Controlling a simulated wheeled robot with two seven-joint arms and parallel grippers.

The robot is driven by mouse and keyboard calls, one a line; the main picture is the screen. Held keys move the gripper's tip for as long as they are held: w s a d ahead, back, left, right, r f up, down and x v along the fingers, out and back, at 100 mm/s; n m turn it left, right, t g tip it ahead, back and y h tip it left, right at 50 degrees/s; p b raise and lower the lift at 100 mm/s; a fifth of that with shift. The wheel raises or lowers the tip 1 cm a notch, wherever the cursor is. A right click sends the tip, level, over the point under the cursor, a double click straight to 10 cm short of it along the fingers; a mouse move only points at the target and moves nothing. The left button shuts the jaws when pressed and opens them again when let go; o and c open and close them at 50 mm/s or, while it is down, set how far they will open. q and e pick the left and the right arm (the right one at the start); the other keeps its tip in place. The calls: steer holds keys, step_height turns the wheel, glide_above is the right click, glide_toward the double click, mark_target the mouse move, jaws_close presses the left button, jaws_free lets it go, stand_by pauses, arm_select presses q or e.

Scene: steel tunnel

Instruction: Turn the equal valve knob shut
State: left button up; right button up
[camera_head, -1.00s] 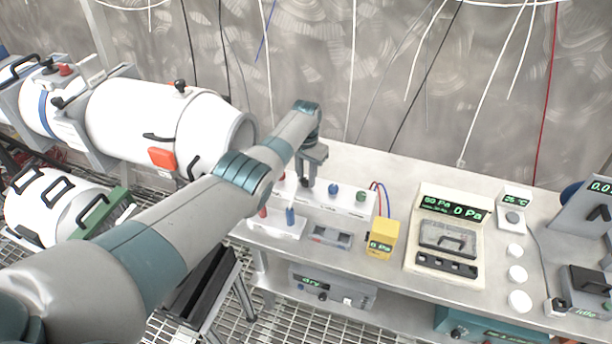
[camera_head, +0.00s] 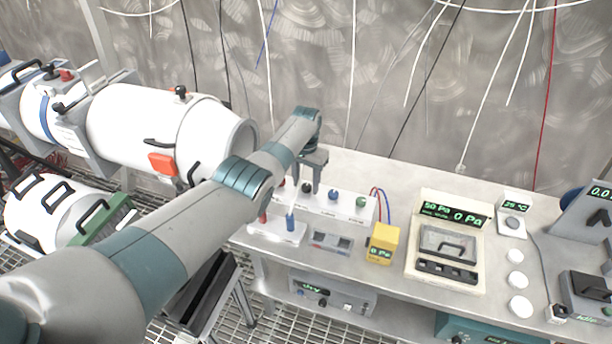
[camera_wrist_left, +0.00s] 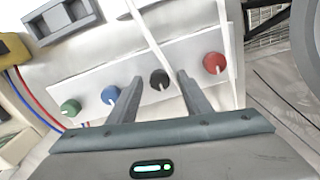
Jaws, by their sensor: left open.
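A white valve block carries a row of knobs: red (camera_wrist_left: 214,63), black (camera_wrist_left: 159,79), blue (camera_wrist_left: 110,95) and green (camera_wrist_left: 70,107). The head view also shows the blue knob (camera_head: 333,194) and green knob (camera_head: 361,200) on the block's top (camera_head: 347,207). I cannot read the labels, so I cannot tell which is the equal valve knob. My left gripper (camera_head: 307,184) is open above the block. In the left wrist view its fingers (camera_wrist_left: 160,77) are on either side of the black knob; contact cannot be told. My right gripper is not in view.
The block stands on a metal bench (camera_head: 400,292). In front are a white piece with red and blue posts (camera_head: 290,223) and a grey box (camera_head: 332,241). A yellow meter (camera_head: 382,243) and a pressure unit (camera_head: 447,245) stand right. A white cylinder (camera_head: 150,125) is left.

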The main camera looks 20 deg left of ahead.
mark_target(306, 187)
arm_select(q)
steer(key=shift+r, duration=0.9)
step_height(306, 187, up, 16)
steer(key=b, duration=0.2)
steer(key=shift+f, duration=0.2)
steer(key=shift+s+f, duration=0.1)
